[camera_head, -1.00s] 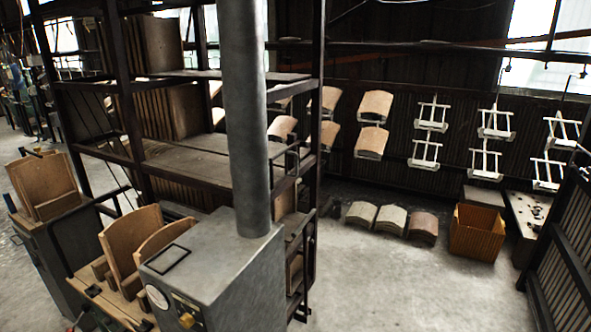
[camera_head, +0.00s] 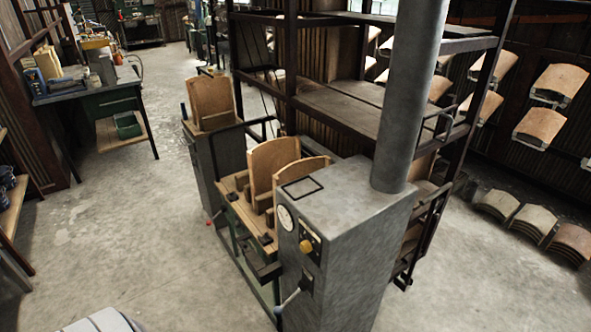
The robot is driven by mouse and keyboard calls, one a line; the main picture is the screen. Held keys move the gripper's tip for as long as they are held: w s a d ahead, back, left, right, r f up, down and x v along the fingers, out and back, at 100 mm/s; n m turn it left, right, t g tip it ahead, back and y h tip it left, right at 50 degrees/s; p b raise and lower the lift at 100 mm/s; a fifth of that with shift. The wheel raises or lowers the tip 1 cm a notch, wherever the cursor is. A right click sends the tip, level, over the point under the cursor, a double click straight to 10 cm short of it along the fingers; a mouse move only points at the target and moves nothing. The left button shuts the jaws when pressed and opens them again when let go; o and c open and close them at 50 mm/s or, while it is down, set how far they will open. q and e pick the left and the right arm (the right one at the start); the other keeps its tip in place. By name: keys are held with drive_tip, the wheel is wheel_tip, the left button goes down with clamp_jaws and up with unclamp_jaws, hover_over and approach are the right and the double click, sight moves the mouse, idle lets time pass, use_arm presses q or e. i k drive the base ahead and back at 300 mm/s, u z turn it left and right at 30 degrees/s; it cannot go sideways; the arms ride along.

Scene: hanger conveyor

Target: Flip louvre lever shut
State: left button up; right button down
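I cannot make out a louvre or its lever for certain in the head view. A grey machine cabinet (camera_head: 345,225) with a thick round pipe (camera_head: 408,95) rising from its top stands right of centre. Its front carries a round dial (camera_head: 286,217), a yellow knob (camera_head: 306,247) and a dark switch box (camera_head: 307,281). A thin lever with a pale tip (camera_head: 290,299) sticks out low beside it; I cannot tell its function. Neither of my grippers is in view.
Curved wooden panels (camera_head: 272,163) stand on a bench left of the cabinet. A dark rack (camera_head: 290,85) is behind. A workbench (camera_head: 95,100) stands at the upper left. The concrete floor (camera_head: 130,230) at left is clear.

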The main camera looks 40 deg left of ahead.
sight(303, 286)
drive_tip(key=k, duration=1.25)
drive_tip(key=u, duration=0.5)
drive_tip(key=i, duration=0.55)
drive_tip(key=u, duration=0.6)
drive_tip(key=i, duration=0.7)
drive_tip(key=z, duration=0.6)
drive_tip(key=k, duration=0.75)
drive_tip(key=u, duration=0.6)
drive_tip(key=i, duration=0.5)
